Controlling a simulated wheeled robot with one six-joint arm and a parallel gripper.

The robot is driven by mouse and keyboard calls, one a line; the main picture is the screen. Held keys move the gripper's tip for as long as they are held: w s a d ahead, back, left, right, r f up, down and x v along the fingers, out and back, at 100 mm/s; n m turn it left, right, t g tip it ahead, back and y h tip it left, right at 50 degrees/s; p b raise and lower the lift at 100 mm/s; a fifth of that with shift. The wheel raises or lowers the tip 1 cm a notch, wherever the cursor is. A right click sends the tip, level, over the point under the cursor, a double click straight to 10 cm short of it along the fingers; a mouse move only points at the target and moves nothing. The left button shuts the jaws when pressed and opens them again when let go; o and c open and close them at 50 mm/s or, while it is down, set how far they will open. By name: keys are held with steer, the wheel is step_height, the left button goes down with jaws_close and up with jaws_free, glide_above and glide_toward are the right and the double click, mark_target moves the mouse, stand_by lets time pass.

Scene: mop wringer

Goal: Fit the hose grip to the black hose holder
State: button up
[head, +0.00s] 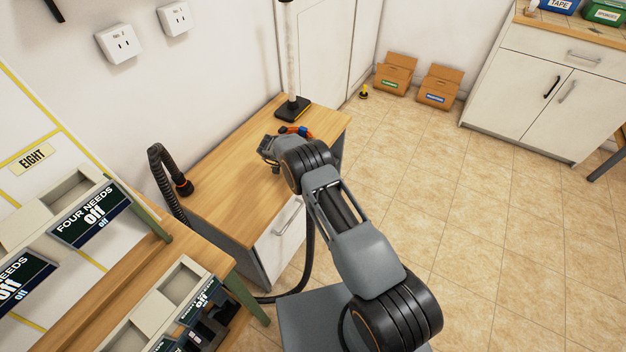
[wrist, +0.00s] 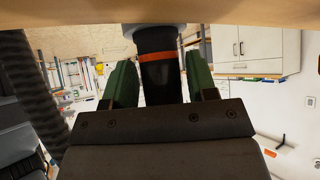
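My gripper (head: 268,152) is low over the far part of the wooden worktop. In the wrist view, its two green fingers (wrist: 160,85) stand on either side of a black cylinder with an orange band, which I take to be the hose grip (wrist: 160,75). I cannot tell which part is the black hose holder.
A white pole on a black base (head: 292,110) stands at the back of the worktop (head: 232,180). A small orange part (head: 300,131) shows just behind my gripper. A shelf unit with dark signs (head: 90,215) is at the lower left.

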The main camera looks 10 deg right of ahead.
steer(key=o, duration=0.4)
steer(key=shift+c, duration=0.2)
steer(key=b+v, duration=0.1)
steer(key=v, duration=1.2)
steer(key=shift+a+r, duration=0.2)
steer(key=shift+a, duration=0.15)
steer(key=shift+w, duration=0.15)
